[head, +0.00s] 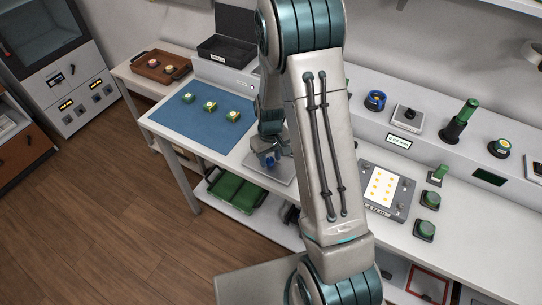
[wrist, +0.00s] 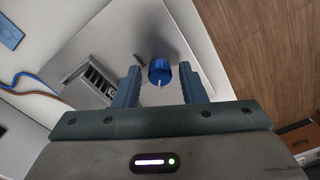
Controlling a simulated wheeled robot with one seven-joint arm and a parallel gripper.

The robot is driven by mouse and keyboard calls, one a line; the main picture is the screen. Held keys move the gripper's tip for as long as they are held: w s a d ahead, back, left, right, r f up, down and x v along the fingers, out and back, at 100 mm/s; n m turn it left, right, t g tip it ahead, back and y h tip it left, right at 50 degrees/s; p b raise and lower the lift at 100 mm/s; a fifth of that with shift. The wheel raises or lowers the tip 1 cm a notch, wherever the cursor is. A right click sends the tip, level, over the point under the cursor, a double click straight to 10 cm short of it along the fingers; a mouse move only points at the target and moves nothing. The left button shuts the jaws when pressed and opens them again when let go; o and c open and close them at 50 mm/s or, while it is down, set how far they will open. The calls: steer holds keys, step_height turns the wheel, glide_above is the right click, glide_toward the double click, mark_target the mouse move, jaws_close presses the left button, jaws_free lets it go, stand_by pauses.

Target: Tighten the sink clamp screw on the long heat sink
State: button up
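A blue ribbed knob (wrist: 160,72) with a white mark shows in the wrist view, on a flat grey plate (wrist: 150,35). The mark points toward my gripper's palm. A dark finned or slotted block (wrist: 98,82) lies left of the knob; I cannot tell whether it is the long heat sink. My gripper (wrist: 160,80) is open, with one finger on each side of the knob and a gap at least on the left. In the head view my gripper (head: 268,152) is low over the grey plate (head: 283,172), and my arm hides much of this spot.
A blue mat (head: 200,125) with several small yellow-green pieces lies to the left. A panel with yellow dots (head: 383,187) and green knobs (head: 430,199) stand right of my arm. A green tray (head: 235,192) sits on the lower shelf. Blue and brown cables (wrist: 30,85) run at the left.

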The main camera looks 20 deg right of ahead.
jaws_close()
steer(key=m+b, duration=0.1)
steer(key=m, duration=0.2)
steer(key=shift+f+b, duration=0.1)
steer(key=shift+b, duration=0.25)
steer(key=m+b, duration=0.1)
steer(key=m, duration=0.4)
steer(key=shift+a, duration=0.1)
steer(key=m, duration=0.6)
steer(key=shift+w+r, duration=0.1)
steer(key=shift+r, duration=0.1)
steer(key=m+p, duration=0.2)
steer(key=m, duration=0.3)
steer(key=shift+m, duration=0.4)
